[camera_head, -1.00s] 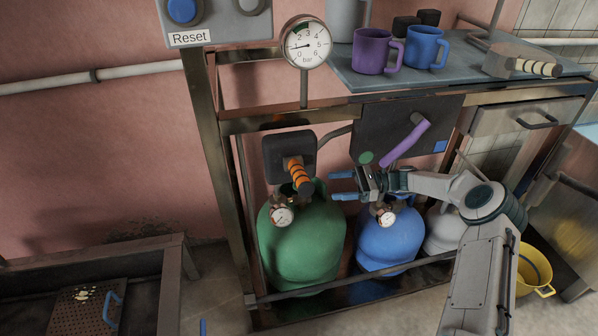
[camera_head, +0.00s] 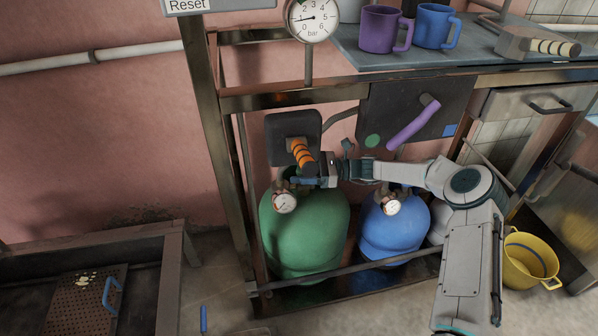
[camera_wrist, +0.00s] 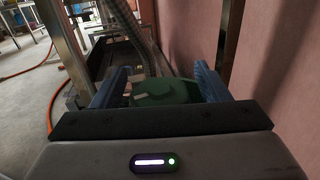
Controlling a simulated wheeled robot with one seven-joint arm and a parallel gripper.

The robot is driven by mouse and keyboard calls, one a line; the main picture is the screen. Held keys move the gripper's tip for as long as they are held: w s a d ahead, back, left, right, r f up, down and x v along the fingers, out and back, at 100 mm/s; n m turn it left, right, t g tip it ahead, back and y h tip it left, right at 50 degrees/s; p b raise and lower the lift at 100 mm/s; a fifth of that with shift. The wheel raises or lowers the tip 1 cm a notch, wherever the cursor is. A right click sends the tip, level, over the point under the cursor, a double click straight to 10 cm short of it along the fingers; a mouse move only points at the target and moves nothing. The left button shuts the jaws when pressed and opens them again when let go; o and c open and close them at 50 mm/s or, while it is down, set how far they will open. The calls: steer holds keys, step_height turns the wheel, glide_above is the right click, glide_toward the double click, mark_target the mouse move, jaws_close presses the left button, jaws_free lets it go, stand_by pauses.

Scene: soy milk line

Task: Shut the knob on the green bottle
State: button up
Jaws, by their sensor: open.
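The green bottle (camera_head: 305,238) stands upright in the metal frame in the head view, with a round gauge (camera_head: 285,202) at its neck. My gripper (camera_head: 300,182) is at the top of this bottle, reaching in from the right, with its blue fingers apart. In the wrist view my open gripper (camera_wrist: 160,85) has a green faceted part (camera_wrist: 165,92) showing between and beyond its fingers. I cannot tell whether this part is the knob or the bottle's top, or whether the fingers touch it. In the head view the knob is mostly hidden by my gripper and the orange-striped handle.
An orange-striped handle (camera_head: 302,154) on a dark box (camera_head: 280,140) hangs just above my gripper. A blue bottle (camera_head: 393,232) with its own gauge stands to the right. A purple handle (camera_head: 413,127) is above it. A frame post (camera_head: 222,140) stands to the left.

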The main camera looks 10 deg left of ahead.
steer(key=shift+s+a, duration=0.1)
steer(key=shift+a, duration=0.1)
steer(key=c, duration=0.9)
steer(key=shift+c, duration=0.2)
